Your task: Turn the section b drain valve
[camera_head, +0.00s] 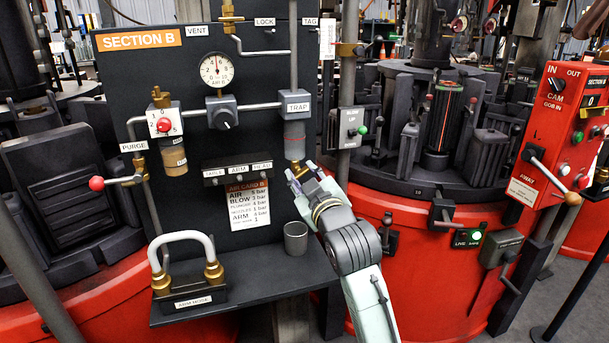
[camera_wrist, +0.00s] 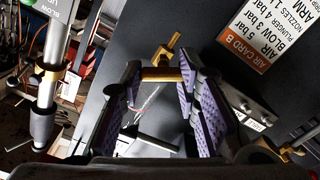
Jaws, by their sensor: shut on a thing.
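The black Section B panel (camera_head: 255,105) stands at the left of the head view. Its trap bowl (camera_head: 294,139) hangs under the TRAP label. The small brass drain valve (camera_head: 296,170) is just below the bowl, partly hidden by my gripper (camera_head: 306,180). In the wrist view, my gripper (camera_wrist: 160,76) has its purple-padded fingers on either side of a brass piece of the drain valve (camera_wrist: 163,73), shut on it. A brass fork-like part (camera_wrist: 168,46) shows beyond the fingertips. The valve's exact turn angle is hard to tell.
A grey cup (camera_head: 295,238) and a hose loop (camera_head: 181,240) sit on the shelf (camera_head: 245,290) below. The air card (camera_head: 248,203) is left of my gripper. The blow-up box (camera_head: 351,128) and a vertical pipe stand close to the right.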

